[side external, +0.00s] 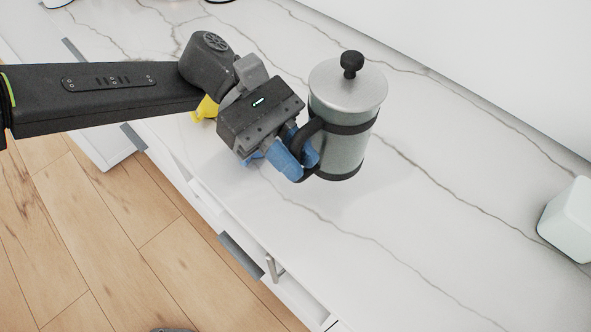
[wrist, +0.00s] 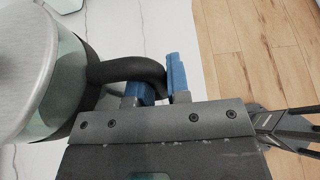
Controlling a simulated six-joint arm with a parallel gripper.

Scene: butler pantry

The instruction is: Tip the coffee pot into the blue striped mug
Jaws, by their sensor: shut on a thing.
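The coffee pot (side external: 343,147) is a French press with a silver lid, a black knob and black bands. It is upright in the side external view, over the marble counter; I cannot tell whether its base touches the counter. My gripper (side external: 302,158), with blue fingertips, is shut on the pot's black handle (side external: 308,138). In the wrist view the pot (wrist: 62,85) fills the left side, and its handle (wrist: 130,68) reaches between the blue fingers of my gripper (wrist: 158,84). I see no blue striped mug in either view.
A pale green-white rounded block (side external: 570,220) stands at the right edge of the counter (side external: 430,240). A yellow object (side external: 205,108) shows partly behind my wrist. Drawers and a wooden floor lie below the front edge.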

